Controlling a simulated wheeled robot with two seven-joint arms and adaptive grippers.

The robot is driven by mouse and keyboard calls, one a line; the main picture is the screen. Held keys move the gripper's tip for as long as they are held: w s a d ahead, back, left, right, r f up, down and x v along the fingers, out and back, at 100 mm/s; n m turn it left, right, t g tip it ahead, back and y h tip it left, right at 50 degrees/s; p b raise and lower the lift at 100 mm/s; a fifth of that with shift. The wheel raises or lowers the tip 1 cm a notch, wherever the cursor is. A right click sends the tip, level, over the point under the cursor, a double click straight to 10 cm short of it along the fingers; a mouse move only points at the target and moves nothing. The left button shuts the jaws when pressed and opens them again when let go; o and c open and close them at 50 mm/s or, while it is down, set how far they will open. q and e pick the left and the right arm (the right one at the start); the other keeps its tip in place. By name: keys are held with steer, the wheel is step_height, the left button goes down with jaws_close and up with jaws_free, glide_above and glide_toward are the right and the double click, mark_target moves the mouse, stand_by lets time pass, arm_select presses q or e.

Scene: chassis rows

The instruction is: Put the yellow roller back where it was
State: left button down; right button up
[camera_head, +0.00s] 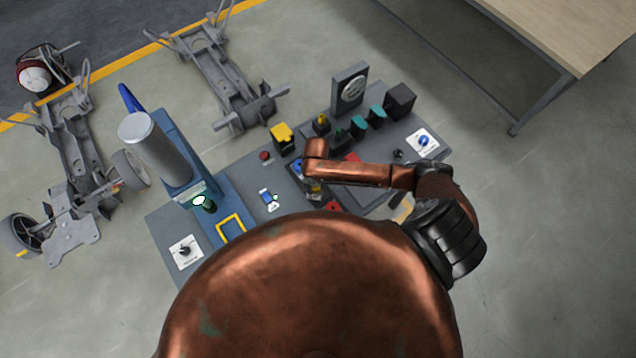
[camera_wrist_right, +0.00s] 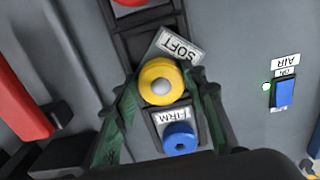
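The yellow roller (camera_wrist_right: 162,82) shows in the right wrist view as a round yellow ring with a grey centre. My right gripper (camera_wrist_right: 163,84) has its green fingers on both sides of it and looks shut on it. A tilted plate marked SOFT (camera_wrist_right: 179,47) is beside the roller. A blue roller (camera_wrist_right: 179,138) sits just below, by a FIRM label (camera_wrist_right: 188,118). In the head view my right arm reaches in from the right over the grey bench (camera_head: 245,178), and the gripper is mostly hidden under it. My left gripper is not in view.
A red part (camera_wrist_right: 22,100) stands left of the dark slot row, with another red round part (camera_wrist_right: 128,2) above. A blue AIR switch (camera_wrist_right: 284,92) is at right. A grey cylinder (camera_head: 160,150) stands on the bench's left; black boxes (camera_head: 399,98) stand at its far right.

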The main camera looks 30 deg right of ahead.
steer(key=o, duration=0.5)
